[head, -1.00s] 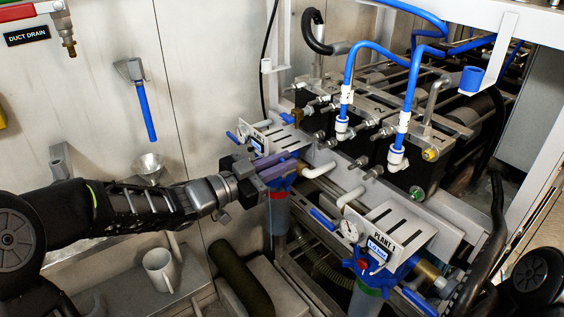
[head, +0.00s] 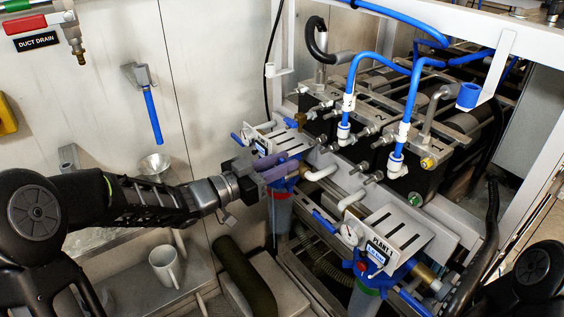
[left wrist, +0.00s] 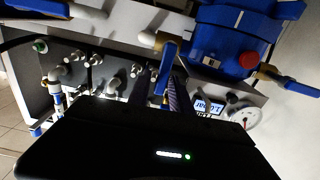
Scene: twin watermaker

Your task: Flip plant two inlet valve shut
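One blue valve lever (head: 237,137) sticks out at the panel's left. My left gripper (head: 285,167) is at the unit's near side, below the panel. In the left wrist view a blue lever (left wrist: 166,66) stands between its two parted fingers (left wrist: 160,88); I cannot tell if they touch it. The blue filter head (left wrist: 233,38) with its red button and another blue lever (left wrist: 302,88) also show there. My right gripper is out of view.
The plant one unit (head: 390,237), with its own gauge and blue levers, stands close to the right. Blue hoses (head: 350,75) and fittings rise behind.

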